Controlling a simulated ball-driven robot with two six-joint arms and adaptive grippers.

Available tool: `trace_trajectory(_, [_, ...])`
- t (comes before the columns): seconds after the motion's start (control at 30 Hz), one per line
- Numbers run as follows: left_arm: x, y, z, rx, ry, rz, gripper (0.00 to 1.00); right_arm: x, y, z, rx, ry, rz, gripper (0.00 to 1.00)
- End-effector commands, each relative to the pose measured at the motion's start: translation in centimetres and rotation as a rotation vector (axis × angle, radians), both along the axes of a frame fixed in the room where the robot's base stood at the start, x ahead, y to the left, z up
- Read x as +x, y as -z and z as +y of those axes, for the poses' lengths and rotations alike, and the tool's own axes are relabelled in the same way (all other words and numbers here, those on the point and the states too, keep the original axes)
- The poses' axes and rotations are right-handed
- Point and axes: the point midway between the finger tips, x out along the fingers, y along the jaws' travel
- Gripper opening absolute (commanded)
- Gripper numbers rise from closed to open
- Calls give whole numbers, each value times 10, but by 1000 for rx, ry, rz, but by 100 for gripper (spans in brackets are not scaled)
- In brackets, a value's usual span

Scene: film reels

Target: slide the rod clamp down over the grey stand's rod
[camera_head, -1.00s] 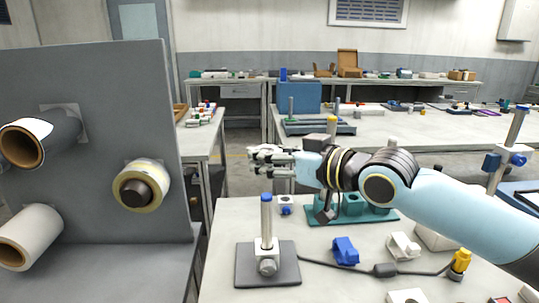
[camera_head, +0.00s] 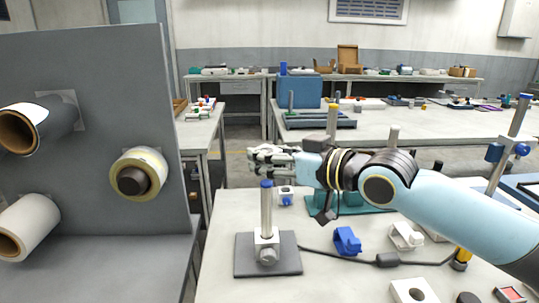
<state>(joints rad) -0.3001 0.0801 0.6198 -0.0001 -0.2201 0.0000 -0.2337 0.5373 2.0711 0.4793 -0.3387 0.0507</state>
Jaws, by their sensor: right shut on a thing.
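The grey stand (camera_head: 251,258) is on the near table, a flat dark-grey base with an upright metal rod (camera_head: 266,212) capped in blue. A pale socket with a round knob is at the rod's foot. My right gripper (camera_head: 268,160) comes in from the right, its fingers pointing left. In the picture it is just above the rod's cap; I cannot tell the gap in depth. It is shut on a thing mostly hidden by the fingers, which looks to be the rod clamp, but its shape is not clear. My left gripper is out of view.
A small white block with a blue knob (camera_head: 285,196), a blue clip (camera_head: 347,240) and a white clip (camera_head: 405,236) lie on the table. A black cable (camera_head: 340,260) runs right from the stand. A grey panel (camera_head: 90,130) with film rolls stands at left.

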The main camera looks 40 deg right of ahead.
Motion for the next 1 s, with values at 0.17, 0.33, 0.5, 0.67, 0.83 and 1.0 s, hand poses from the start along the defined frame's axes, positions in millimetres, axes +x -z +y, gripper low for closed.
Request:
trace_trajectory(0.17, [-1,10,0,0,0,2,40,0,11,0,1,0,-1,3])
trace_trajectory(0.33, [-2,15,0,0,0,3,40,0,17,0,1,0,0,3])
trace_trajectory(0.5, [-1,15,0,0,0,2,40,0,17,0,1,0,-1,3])
trace_trajectory(0.67, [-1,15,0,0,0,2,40,0,17,0,0,0,-1,3])
trace_trajectory(0.83, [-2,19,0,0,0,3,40,0,22,0,1,0,0,3])
trace_trajectory(1.0, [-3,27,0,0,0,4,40,0,31,0,1,0,0,3])
